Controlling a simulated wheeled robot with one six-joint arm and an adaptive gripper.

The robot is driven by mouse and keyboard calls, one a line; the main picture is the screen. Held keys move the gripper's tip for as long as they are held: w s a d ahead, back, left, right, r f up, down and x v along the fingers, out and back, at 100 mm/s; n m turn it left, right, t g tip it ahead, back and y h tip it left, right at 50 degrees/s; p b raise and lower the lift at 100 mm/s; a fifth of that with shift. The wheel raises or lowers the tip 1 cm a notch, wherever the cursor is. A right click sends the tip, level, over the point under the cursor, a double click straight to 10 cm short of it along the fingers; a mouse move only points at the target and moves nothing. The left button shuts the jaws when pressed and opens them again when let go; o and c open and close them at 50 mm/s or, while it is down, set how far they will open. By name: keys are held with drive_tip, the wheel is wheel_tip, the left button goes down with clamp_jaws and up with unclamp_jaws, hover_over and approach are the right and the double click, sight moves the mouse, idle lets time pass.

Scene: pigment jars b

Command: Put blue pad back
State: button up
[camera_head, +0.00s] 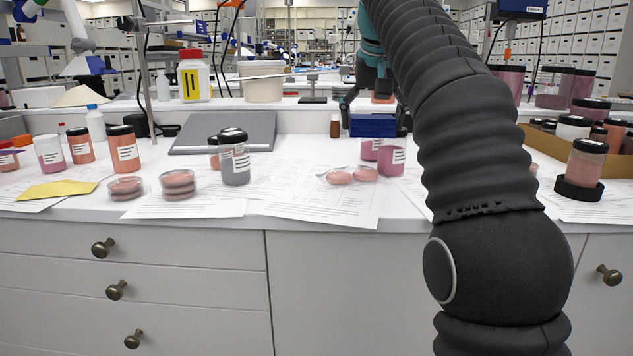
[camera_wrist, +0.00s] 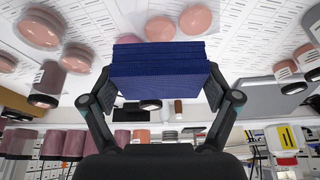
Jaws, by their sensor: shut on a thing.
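The blue pad (camera_head: 373,126) is a thick, layered dark-blue block near the back of the bench in the head view, right of the small brown bottle. My gripper (camera_head: 374,118) reaches down from above with a finger at each side of it. In the wrist view, the blue pad (camera_wrist: 160,66) sits squarely between the two fingertips of my gripper (camera_wrist: 158,82), which is shut on it. I cannot tell whether its underside touches the bench.
A small brown bottle (camera_head: 335,126) and a grey sloped binder (camera_head: 226,131) are to the left. A cardboard tray of jars (camera_head: 543,145) is at right.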

drive_tip(key=b, duration=0.2)
hover_over(316, 193)
drive_tip(key=s, duration=0.1)
wheel_tip(316, 193, down, 6)
drive_tip(key=shift+s+d+f, duration=0.1)
drive_tip(key=shift+s+f, duration=0.05)
drive_tip(key=shift+f, duration=0.05)
drive_tip(key=shift+f+b, duration=1)
drive_tip(key=shift+f, duration=1.05)
drive_tip(key=shift+f, duration=0.1)
drive_tip(key=o, duration=0.9)
drive_tip(key=shift+c, duration=0.2)
drive_tip(key=p+v, duration=0.3)
drive_tip(key=v, duration=0.9)
drive_tip(key=shift+p, duration=0.4)
drive_tip(key=shift+s, duration=0.1)
